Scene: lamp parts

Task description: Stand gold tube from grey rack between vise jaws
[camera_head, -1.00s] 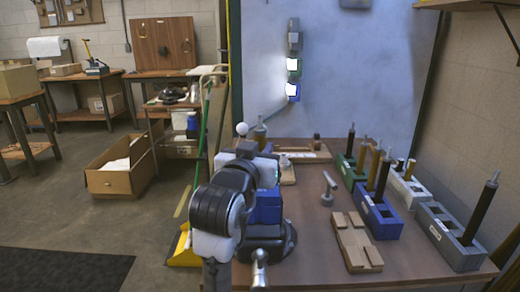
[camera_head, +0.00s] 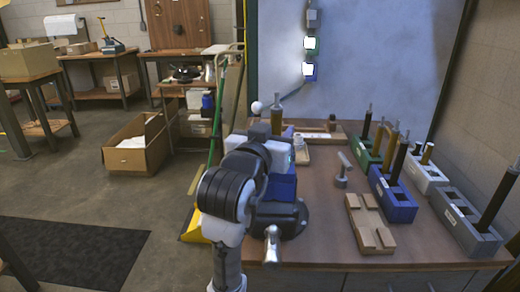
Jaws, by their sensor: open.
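A gold tube (camera_head: 277,116) with a grey tip stands upright at the blue vise (camera_head: 281,186), behind my wrist. Its lower end and the vise jaws are mostly hidden by my arm, so I cannot tell how it sits between them. My gripper (camera_head: 277,138) is at the tube, over the vise; it is open, with its fingers mostly hidden. The vise has a dark round base and a metal handle at the front. The grey rack (camera_head: 462,222) at the right front holds a dark tube (camera_head: 497,203).
A blue rack (camera_head: 393,198), green rack (camera_head: 366,160) and pale rack (camera_head: 426,176) with tubes stand on the right. Bare tabletop (camera_head: 318,230) shows right of the vise.

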